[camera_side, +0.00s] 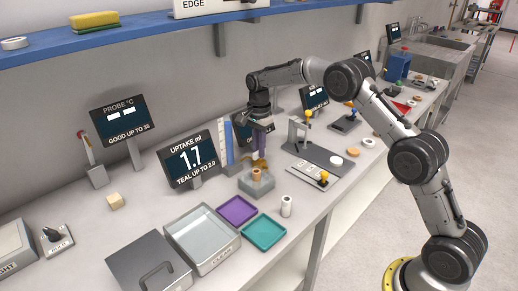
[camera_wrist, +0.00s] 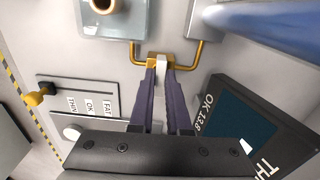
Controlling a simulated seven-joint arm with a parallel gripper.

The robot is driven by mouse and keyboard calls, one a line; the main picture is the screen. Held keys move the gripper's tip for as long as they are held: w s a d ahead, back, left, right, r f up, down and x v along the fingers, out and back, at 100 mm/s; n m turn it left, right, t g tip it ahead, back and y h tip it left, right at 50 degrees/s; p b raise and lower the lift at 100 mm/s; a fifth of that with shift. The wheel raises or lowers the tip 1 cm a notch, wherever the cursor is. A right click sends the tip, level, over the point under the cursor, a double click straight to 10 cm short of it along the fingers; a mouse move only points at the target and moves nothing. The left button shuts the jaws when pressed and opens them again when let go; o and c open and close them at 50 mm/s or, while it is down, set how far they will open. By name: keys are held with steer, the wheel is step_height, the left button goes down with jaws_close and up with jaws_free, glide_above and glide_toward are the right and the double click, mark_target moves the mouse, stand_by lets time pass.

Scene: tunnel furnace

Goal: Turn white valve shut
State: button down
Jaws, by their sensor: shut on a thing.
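The white valve (camera_wrist: 162,72) is a small white handle on a brass-coloured fitting (camera_wrist: 152,58) in the wrist view. Its visible part runs crosswise to the brass pipe (camera_wrist: 198,56). My gripper (camera_wrist: 162,78) has its two purple fingers on either side of the white handle and is shut on it. In the side view my gripper (camera_side: 259,162) points down just behind the grey block (camera_side: 258,186), which carries a copper-coloured cup (camera_side: 256,174). The valve is hidden there by the fingers and block.
The uptake display (camera_side: 189,160) reads 1.7, "teal up to 2.0". A purple tray (camera_side: 237,209), a teal tray (camera_side: 264,233) and a clear-labelled bin (camera_side: 203,240) lie in front. A small white cylinder (camera_side: 286,206) stands nearby. Another display (camera_wrist: 250,128) is close to my gripper's right.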

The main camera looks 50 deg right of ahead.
steer(key=shift+r+m, duration=0.1)
steer(key=shift+m, duration=0.2)
steer(key=c, duration=0.9)
jaws_free()
steer(key=shift+r, duration=6.85)
